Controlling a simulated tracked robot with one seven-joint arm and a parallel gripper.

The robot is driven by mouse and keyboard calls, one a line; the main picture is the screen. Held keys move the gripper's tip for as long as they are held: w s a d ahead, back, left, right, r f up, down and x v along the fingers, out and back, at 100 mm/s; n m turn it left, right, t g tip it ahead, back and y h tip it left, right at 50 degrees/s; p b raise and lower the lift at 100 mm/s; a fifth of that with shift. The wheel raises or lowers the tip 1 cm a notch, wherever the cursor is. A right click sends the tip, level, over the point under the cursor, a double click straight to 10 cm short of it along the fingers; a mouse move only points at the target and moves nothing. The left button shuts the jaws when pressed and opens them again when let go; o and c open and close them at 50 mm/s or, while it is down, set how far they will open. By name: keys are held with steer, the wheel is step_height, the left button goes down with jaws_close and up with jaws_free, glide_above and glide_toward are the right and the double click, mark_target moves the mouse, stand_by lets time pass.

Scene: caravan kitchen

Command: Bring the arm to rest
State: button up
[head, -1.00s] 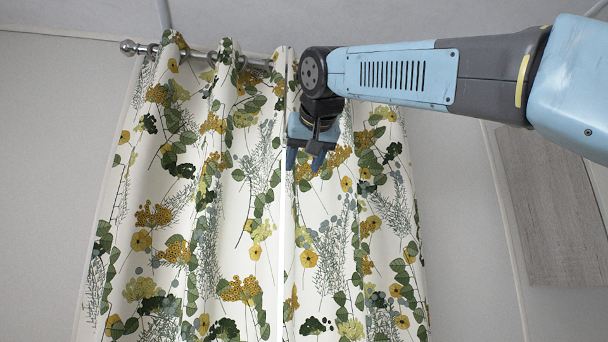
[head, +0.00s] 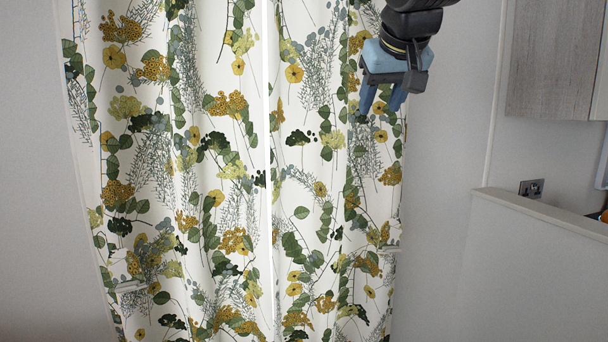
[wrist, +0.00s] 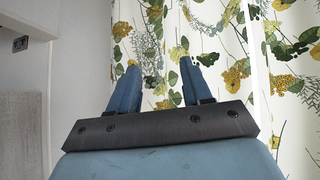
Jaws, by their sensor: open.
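My gripper (head: 384,103) hangs at the upper right of the head view, its blue fingers pointing down in front of the right part of the floral curtain (head: 230,190). In the wrist view my gripper (wrist: 157,85) shows two blue fingers apart, with nothing between them but the wall and curtain behind. It is open and empty. Most of my arm lies above the head view's top edge.
A pale partition (head: 530,265) stands at the lower right, with a socket (head: 531,188) on the wall above it. A grey wooden cupboard (head: 553,60) hangs at the upper right. Plain wall flanks the curtain.

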steer(key=s+d+f+g, duration=0.1)
steer(key=s+d+f, duration=0.2)
steer(key=f, duration=0.5)
steer(key=s+d+f+m+g, duration=0.1)
steer(key=s+d+f, duration=0.2)
steer(key=s+f, duration=0.3)
steer(key=s+d+f+m+g, duration=0.1)
steer(key=s+d+f, duration=0.3)
steer(key=f, duration=0.8)
steer(key=shift+s+g, duration=0.25)
steer(key=shift+g, duration=0.05)
steer(key=shift+f, duration=0.1)
